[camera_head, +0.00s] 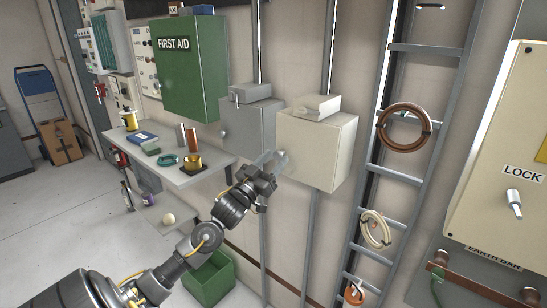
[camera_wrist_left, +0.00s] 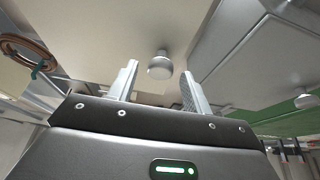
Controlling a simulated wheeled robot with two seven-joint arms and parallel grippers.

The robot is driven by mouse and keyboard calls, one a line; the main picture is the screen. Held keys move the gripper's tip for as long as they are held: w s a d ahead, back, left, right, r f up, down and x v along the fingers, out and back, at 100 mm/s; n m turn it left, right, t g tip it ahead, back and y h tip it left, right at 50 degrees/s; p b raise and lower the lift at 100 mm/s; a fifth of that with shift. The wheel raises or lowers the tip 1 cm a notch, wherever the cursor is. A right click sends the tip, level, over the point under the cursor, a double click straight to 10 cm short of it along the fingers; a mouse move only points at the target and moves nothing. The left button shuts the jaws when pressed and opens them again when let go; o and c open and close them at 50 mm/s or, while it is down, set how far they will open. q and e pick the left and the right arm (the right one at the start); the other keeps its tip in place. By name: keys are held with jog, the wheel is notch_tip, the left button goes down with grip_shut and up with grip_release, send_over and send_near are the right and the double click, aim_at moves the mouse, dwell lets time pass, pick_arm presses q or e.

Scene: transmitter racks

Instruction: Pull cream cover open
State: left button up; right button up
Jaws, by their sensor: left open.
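The cream cover (camera_head: 315,150) is the front of a cream wall box in the middle of the head view. It looks shut. In the left wrist view, the cream cover (camera_wrist_left: 125,35) fills the upper middle, with a round pale knob (camera_wrist_left: 160,66) on it. My left gripper (camera_head: 276,161) is at the cover's left edge in the head view. In the left wrist view, my left gripper (camera_wrist_left: 159,72) is open, with one finger on each side of the knob. A gap shows between knob and fingers; the depth is unclear. The gripper hides the knob in the head view.
A grey box (camera_head: 248,128) hangs just left of the cream one. A green first aid cabinet (camera_head: 190,65) and a shelf (camera_head: 205,178) with several items are farther left. A metal ladder (camera_head: 390,170) with coiled cables stands to the right.

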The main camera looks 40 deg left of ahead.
pick_arm(q)
jog(key=shift+w+r, duration=0.1)
jog(key=shift+w, duration=0.1)
grip_shut()
dwell(0.3)
jog(key=shift+d, duration=0.15)
